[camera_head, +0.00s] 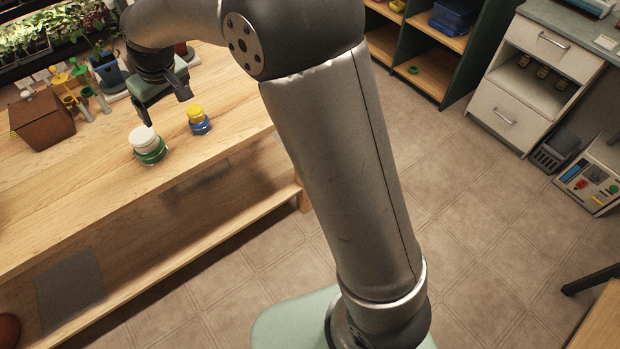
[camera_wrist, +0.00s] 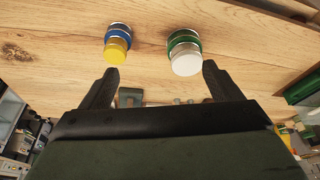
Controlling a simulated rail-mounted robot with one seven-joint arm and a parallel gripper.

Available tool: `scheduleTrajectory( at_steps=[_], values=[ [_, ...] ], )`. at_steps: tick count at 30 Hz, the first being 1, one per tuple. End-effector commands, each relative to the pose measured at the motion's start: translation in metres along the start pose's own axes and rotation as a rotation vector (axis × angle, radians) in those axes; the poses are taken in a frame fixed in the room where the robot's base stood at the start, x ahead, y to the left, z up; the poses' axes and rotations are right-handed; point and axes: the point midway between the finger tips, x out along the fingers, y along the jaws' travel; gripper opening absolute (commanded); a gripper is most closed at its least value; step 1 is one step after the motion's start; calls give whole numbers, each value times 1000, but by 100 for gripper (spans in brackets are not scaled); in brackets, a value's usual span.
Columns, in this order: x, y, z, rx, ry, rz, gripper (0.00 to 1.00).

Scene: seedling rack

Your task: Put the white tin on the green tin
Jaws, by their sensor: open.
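The white tin (camera_head: 142,138) sits on top of the green tin (camera_head: 151,155) on the wooden bench, a little off-centre as far as the head view shows. In the wrist view the white tin (camera_wrist: 186,63) and the green tin (camera_wrist: 183,40) line up as one stack. My gripper (camera_head: 167,106) is open and empty, above and behind the stack in the head view. In the wrist view the fingers of my gripper (camera_wrist: 160,85) are spread wide, and the stack stands beyond the right finger, apart from it.
A yellow tin (camera_head: 195,111) sits on a blue tin (camera_head: 200,126) to the right of the stack. A brown box (camera_head: 42,120), small coloured tools and potted plants (camera_head: 50,30) stand at the bench's back left. The bench front (camera_head: 80,205) is clear.

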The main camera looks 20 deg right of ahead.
Motion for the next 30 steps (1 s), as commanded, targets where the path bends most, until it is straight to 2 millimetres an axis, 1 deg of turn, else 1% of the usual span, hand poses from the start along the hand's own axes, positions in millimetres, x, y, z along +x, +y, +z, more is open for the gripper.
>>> scheduleTrajectory(
  at_steps=[1,2,3,5,6,8,9,12,13,15,18,21,30],
  values=[
    [-23,23,35,57,-24,23,85],
    [-35,34,59,94,-44,34,85],
    [-49,46,93,145,-71,49,85],
    [-67,60,146,224,-113,66,85],
    [-78,65,182,276,-138,76,85],
    [-89,68,232,352,-175,87,85],
    [-94,67,263,397,-196,91,85],
    [-101,59,325,491,-240,96,85],
    [-102,56,339,512,-250,97,85],
    [-102,50,363,550,-269,96,85],
    [-102,45,381,577,-282,95,85],
    [-102,44,384,583,-287,94,85],
    [-102,44,383,580,-286,94,85]
  ],
)
